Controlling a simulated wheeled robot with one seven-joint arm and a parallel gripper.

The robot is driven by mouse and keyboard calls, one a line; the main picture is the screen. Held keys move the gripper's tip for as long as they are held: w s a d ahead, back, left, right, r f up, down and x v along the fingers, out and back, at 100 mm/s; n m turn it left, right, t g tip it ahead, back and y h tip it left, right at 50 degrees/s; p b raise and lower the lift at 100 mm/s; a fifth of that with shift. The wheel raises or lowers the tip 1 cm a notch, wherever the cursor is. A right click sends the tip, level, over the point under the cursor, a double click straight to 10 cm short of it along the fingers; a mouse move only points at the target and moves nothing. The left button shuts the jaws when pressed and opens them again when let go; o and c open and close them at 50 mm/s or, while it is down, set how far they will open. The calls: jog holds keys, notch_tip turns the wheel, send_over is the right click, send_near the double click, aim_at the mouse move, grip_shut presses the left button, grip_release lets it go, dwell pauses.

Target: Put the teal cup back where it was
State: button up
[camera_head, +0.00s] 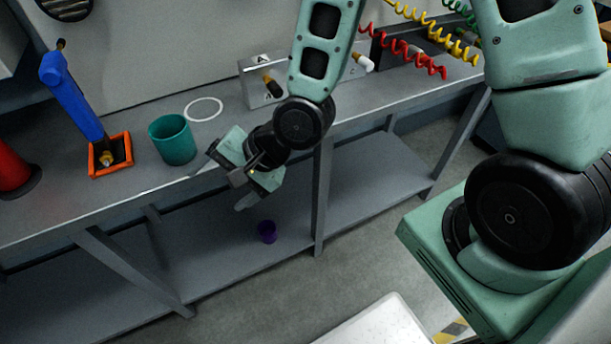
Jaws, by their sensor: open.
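The teal cup (172,140) stands upright on the grey workbench (60,205), left of centre. A thin white ring (203,109) lies flat on the bench just behind and to the right of the cup, and the cup is outside it. My gripper (224,188) is open and empty, near the bench's front edge, to the right of the cup and apart from it. My wrist partly hides the bench behind the gripper.
An orange square holder (110,156) with a blue-handled tool (73,98) stands left of the cup. A red object (12,170) is at the far left. A grey box (258,84) stands behind my arm. A purple cup (267,231) sits on the lower shelf.

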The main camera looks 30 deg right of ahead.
jog(key=s+d+r+n+g+h, duration=0.2)
jog(key=s+d+r+n+h, duration=0.1)
jog(key=s+n, duration=0.4)
jog(key=s+d+r+n+g+h, duration=0.2)
jog(key=s+d+r+n+h, duration=0.2)
jog(key=s+r+n, duration=0.3)
jog(key=shift+s+d+r+n, duration=0.35)
jog(key=shift+d+r+n, duration=0.45)
jog(key=shift+n, duration=0.2)
notch_tip(320, 180, up, 6)
jog(key=p, duration=0.5)
jog(key=shift+f+p, duration=0.2)
jog(key=shift+p, duration=0.15)
